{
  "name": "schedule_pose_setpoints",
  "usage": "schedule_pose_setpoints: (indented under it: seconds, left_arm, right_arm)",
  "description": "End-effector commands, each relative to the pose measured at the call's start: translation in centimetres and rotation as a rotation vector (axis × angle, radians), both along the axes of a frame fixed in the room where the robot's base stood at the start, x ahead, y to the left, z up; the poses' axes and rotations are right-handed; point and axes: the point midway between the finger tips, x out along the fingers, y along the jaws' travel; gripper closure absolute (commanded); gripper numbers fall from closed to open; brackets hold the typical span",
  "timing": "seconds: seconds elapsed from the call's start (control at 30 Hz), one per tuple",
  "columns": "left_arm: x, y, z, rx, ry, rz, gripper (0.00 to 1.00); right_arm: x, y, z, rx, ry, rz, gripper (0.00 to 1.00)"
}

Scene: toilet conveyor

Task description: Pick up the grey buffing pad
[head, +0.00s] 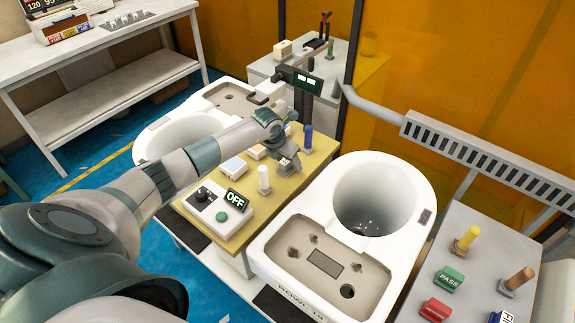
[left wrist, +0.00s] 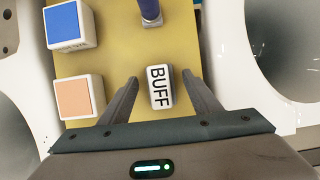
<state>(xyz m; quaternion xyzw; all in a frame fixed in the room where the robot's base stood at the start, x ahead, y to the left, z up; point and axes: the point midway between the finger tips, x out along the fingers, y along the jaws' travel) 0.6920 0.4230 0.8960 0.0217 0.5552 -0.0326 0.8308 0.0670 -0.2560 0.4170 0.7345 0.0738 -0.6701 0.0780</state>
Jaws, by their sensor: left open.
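The grey buffing pad (left wrist: 160,88) is a small block with a white top lettered BUFF, standing on the tan work board (left wrist: 115,62). In the left wrist view it lies between the two fingers of my left gripper (left wrist: 161,77), with a gap on each side. The gripper is open and holds nothing. In the head view my left gripper (head: 288,160) is low over the right part of the board, and it mostly hides the pad. My right gripper is not in view.
A blue-topped block (left wrist: 69,24) and an orange-topped block (left wrist: 77,97) stand left of the pad. A blue-handled tool (head: 308,138) and white-handled tool (head: 264,180) stand near. An OFF control box (head: 220,208) is at front; a white toilet (head: 400,185) is right.

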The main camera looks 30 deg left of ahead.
Motion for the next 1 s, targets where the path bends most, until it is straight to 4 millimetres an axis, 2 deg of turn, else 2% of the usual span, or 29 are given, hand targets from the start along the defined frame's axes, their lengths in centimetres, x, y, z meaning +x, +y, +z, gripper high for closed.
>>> schedule_pose_setpoints:
  seconds: [0.03, 0.2, 0.23, 0.67, 0.93, 1.0]
  left_arm:
    - [0.0, 0.0, 0.0, 0.000, 0.000, 0.000, 0.45]
    - [0.0, 0.0, 0.0, 0.000, 0.000, 0.000, 0.86]
    - [0.0, 0.0, 0.0, 0.000, 0.000, 0.000, 0.91]
    - [0.1, 0.1, 0.6, 0.001, -0.003, -0.001, 0.91]
    - [0.1, 0.1, 3.6, 0.002, -0.006, -0.001, 0.91]
    - [0.0, -1.1, 4.4, 0.000, -0.005, -0.005, 0.91]
  right_arm:
    - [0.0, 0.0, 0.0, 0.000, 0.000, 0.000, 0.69]
    - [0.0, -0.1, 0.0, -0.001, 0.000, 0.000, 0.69]
    - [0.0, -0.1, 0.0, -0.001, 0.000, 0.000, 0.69]
    - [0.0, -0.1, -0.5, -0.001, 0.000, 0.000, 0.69]
    - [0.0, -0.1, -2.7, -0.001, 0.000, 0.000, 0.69]
    - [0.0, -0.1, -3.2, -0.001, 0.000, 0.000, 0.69]
